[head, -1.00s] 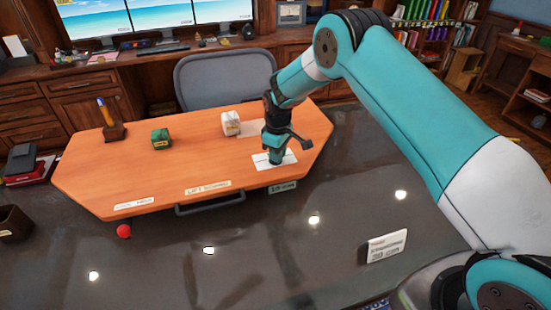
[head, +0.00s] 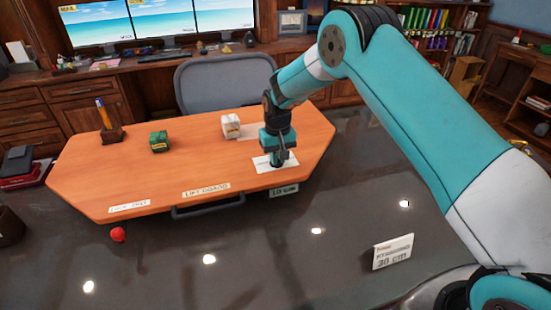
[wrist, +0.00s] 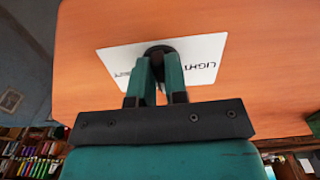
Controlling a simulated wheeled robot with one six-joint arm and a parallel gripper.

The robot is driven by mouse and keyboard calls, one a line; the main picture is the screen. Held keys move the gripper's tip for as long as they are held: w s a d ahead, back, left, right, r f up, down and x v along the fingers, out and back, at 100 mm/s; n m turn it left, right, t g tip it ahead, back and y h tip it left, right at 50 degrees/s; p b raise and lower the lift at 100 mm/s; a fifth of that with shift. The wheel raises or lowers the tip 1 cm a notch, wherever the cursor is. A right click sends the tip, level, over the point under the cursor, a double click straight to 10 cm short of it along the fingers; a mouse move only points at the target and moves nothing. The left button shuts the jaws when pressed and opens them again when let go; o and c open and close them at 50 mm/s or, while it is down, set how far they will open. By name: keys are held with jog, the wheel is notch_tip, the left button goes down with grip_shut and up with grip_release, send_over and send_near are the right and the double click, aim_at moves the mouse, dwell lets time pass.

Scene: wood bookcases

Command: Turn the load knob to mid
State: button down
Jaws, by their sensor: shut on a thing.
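The load knob (wrist: 159,49) is a small dark round knob on a white label plate (wrist: 207,58). The plate (head: 262,166) lies near the right end of the orange board. My gripper (head: 277,162) points down onto the plate. In the wrist view my gripper (wrist: 160,72) has its two green fingers close together, shut on the knob. The word LIGHT shows on the plate beside one finger; lettering on the other side is partly covered. The fingers hide most of the knob, and I cannot read its pointer.
The orange board (head: 190,177) carries a green block (head: 159,141), a white block (head: 231,126) and a pen holder (head: 110,134). A grey handle (head: 208,208) runs along its front edge. A red ball (head: 118,235) and a small sign (head: 393,252) are on the dark surface in front.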

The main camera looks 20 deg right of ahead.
jog(key=shift+s, duration=0.1)
dwell(0.5)
jog(key=c, duration=1.1)
grip_release()
jog(key=shift+c, duration=0.2)
jog(key=shift+r, duration=0.1)
notch_tip(320, 180, up, 17)
jog(key=b, duration=0.2)
jog(key=shift+r, duration=0.15)
